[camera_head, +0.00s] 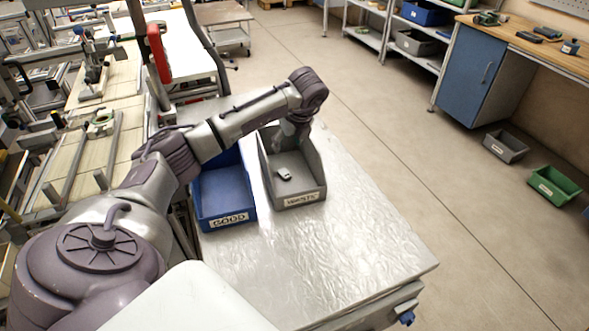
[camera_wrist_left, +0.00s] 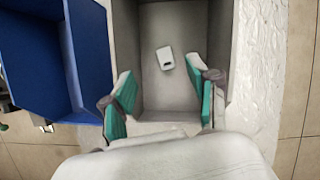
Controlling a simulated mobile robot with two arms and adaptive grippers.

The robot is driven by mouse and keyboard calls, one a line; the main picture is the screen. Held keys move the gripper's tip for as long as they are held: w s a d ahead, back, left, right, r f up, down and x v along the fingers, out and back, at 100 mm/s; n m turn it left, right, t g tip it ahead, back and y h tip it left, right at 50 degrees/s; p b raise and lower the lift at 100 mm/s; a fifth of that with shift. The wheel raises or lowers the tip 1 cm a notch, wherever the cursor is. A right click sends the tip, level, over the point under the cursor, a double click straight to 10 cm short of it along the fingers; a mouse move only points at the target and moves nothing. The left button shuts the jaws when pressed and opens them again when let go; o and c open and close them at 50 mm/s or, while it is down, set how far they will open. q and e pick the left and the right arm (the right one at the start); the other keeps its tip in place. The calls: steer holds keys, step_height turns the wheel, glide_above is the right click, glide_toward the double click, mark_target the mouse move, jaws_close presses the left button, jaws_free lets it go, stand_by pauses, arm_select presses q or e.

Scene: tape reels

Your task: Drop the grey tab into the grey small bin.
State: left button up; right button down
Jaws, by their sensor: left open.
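The grey tab (camera_head: 284,174) lies on the floor of the grey small bin (camera_head: 299,197), which carries a white label on its front. In the left wrist view the tab (camera_wrist_left: 165,58) shows as a small pale block with a dark slot, inside the grey bin (camera_wrist_left: 215,30). My left gripper (camera_head: 287,140) is above the back part of the bin. In the left wrist view its two teal-padded fingers (camera_wrist_left: 165,97) are spread apart with nothing between them, and the tab lies apart from them. My right gripper is in neither view.
A blue bin (camera_head: 226,219) labelled GOOD stands at the left beside the grey bin. Both are on a shiny metal table (camera_head: 340,240) with clear room at the front and right. A grey bin (camera_head: 505,146) and a green bin (camera_head: 554,185) are on the floor at the right.

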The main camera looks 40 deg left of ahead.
arm_select(q)
steer(key=v, duration=1.1)
steer(key=shift+r, duration=0.2)
steer(key=shift+s+d, duration=0.1)
steer(key=shift+d, duration=0.05)
